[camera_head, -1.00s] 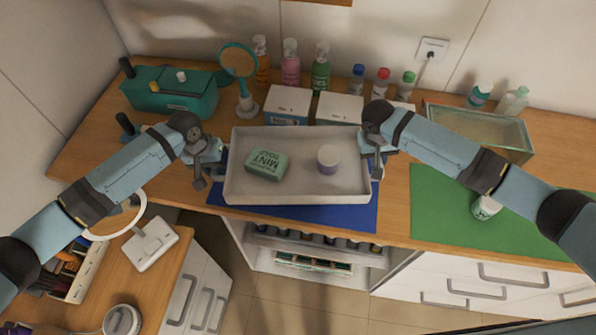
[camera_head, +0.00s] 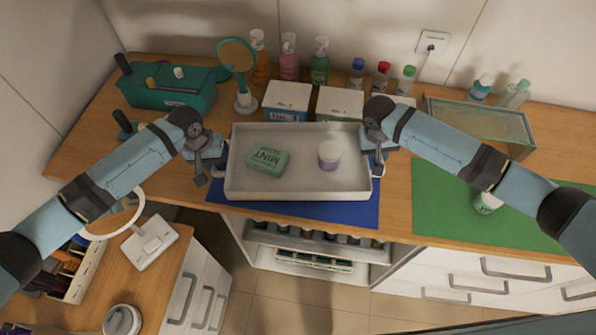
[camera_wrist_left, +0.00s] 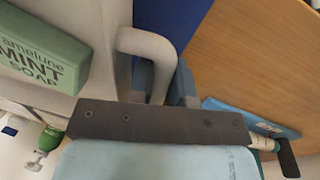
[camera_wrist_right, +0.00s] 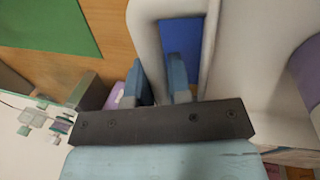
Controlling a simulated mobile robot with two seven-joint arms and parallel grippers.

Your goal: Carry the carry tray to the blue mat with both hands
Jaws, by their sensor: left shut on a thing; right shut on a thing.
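The grey carry tray (camera_head: 300,188) is held level between my two grippers, over or on the blue mat (camera_head: 340,213). The mat shows along the tray's front edge; I cannot tell whether the tray touches it. A green mint soap box (camera_head: 267,160) and a white and purple jar (camera_head: 329,155) stand in the tray. My left gripper (camera_head: 217,165) is shut on the tray's left handle, which also shows in the left wrist view (camera_wrist_left: 150,45). My right gripper (camera_head: 378,160) is shut on the right handle, also in the right wrist view (camera_wrist_right: 143,30).
Behind the tray stand white boxes (camera_head: 288,100) and several bottles (camera_head: 289,58). A round mirror (camera_head: 238,62) and teal case (camera_head: 165,88) are at back left. A green mat (camera_head: 440,205) with a bottle and a glass box (camera_head: 480,128) are to the right.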

